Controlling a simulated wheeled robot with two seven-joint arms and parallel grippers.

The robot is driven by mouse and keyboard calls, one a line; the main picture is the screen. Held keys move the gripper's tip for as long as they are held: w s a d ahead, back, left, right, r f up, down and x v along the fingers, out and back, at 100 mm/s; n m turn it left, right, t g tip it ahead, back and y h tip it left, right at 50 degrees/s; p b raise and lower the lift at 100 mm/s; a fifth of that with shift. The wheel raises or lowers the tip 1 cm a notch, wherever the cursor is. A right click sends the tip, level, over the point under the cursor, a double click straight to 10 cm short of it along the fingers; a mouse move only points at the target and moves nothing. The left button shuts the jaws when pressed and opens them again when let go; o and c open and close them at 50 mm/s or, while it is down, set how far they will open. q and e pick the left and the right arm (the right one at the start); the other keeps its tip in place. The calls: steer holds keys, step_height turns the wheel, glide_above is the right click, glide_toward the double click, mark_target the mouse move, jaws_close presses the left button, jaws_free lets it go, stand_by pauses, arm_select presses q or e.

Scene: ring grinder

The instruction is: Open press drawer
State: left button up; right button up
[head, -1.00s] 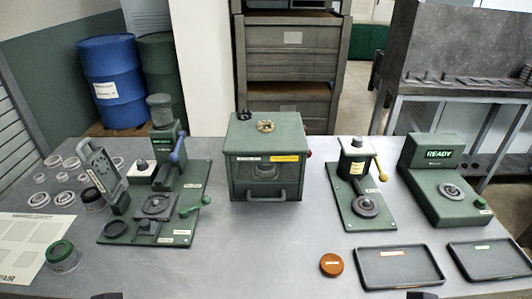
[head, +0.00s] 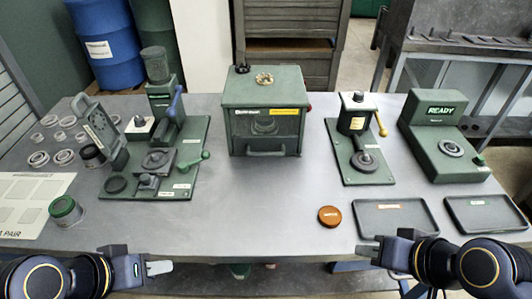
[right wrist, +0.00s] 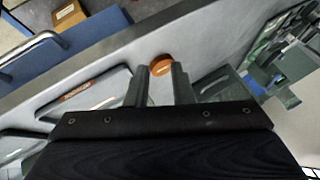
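The green machine (head: 160,110) at the left has a blue lever and a green-knobbed handle (head: 194,161). At its lower front sits a small grey block with a knob (head: 148,183); I cannot tell if this is a drawer. The green box machine (head: 265,98) in the middle has a grey bar handle (head: 266,153) low on its closed front. My left gripper (head: 136,258) is open and empty at the table's front edge, apart from both machines. My right gripper (head: 385,243) is open and empty at the front right; its spread fingers show in the right wrist view (right wrist: 161,85).
An orange-brown puck (head: 330,215) and two dark trays (head: 395,235) lie at the front right. A green-capped jar (head: 66,210) and several rings are at the left. Two more green machines (head: 357,150) (head: 440,145) stand at the right. The table's front middle is clear.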

mark_target(266, 153)
steer(key=w+a+f+m+t+b, duration=0.1)
steer(key=w+a+b, duration=0.1)
steer(key=w, duration=0.3)
steer(key=w+a+f+m+t+y+b, duration=0.1)
steer(key=w+a+b, duration=0.2)
steer(key=w+b, duration=0.1)
steer(key=w+a+m+t+y+b, duration=0.1)
steer(key=w+a+m+t+b, duration=0.1)
steer(key=w+a+b, duration=0.1)
steer(key=shift+w+f+b, duration=0.2)
steer(key=shift+w+b, duration=0.05)
steer(key=shift+w, duration=0.4)
steer(key=shift+w+f+b, duration=0.2)
steer(key=shift+w, duration=0.45)
steer(key=w+a+m+t+b, duration=0.1)
steer(key=w+a+m+b, duration=0.1)
steer(key=w, duration=0.1)
steer(key=w+a+f+m+t+b, duration=0.1)
steer(key=w+a+m+b, duration=0.2)
steer(key=w, duration=0.1)
steer(key=w+a+f+m+t+b, duration=0.1)
steer(key=w+a+m+t+b, duration=0.1)
steer(key=w+a+m, duration=0.1)
steer(key=shift+w+a+f, duration=0.15)
steer(key=shift+w+f, duration=0.05)
steer(key=shift+w, duration=0.25)
steer(key=shift+w+a, duration=0.15)
steer(key=shift+w, duration=0.2)
steer(key=x, duration=0.7)
steer(key=shift+w+r, duration=0.1)
